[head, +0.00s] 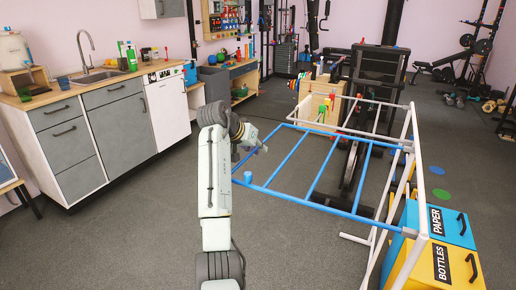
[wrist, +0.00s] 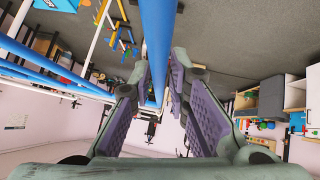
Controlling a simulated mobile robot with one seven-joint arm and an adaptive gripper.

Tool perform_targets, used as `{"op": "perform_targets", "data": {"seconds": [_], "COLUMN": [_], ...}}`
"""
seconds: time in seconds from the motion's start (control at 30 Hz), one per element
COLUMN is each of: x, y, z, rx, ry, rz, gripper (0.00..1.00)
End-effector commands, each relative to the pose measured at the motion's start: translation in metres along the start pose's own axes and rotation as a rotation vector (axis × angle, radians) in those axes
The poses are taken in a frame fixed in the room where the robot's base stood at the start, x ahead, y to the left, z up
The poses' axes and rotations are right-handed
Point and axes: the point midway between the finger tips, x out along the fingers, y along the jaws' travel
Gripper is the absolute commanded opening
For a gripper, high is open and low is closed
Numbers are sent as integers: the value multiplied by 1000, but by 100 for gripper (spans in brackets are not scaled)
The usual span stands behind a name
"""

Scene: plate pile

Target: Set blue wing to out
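The blue wing (head: 290,156) is a ladder-like blue frame on a white rack (head: 414,130). It stretches left from the rack and looks roughly level. My gripper (head: 262,150) is at the wing's left outer side, near its free edge bar. In the wrist view, my gripper's two purple-padded fingers (wrist: 160,85) stand apart, and a thick blue bar (wrist: 157,40) of the wing runs between them. I cannot tell whether the fingers touch it. More blue bars show at the left of the wrist view.
Yellow and blue bins (head: 445,262) marked PAPER and BOTTLES stand at right, close to the rack. A grey and white kitchen counter (head: 75,92) lines the left wall. A wooden box (head: 318,98) stands behind the wing. The floor (head: 130,235) at front left is clear.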

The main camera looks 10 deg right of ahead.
Motion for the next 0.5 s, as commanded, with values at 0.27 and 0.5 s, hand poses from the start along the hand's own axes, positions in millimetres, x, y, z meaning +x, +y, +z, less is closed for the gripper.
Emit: {"op": "perform_targets", "data": {"seconds": [0.27,0.5], "x": [0,-6], "y": [0,0], "z": [0,0], "rx": [-1,-1], "ry": [0,1], "rz": [1,0], "gripper": [28,28]}}
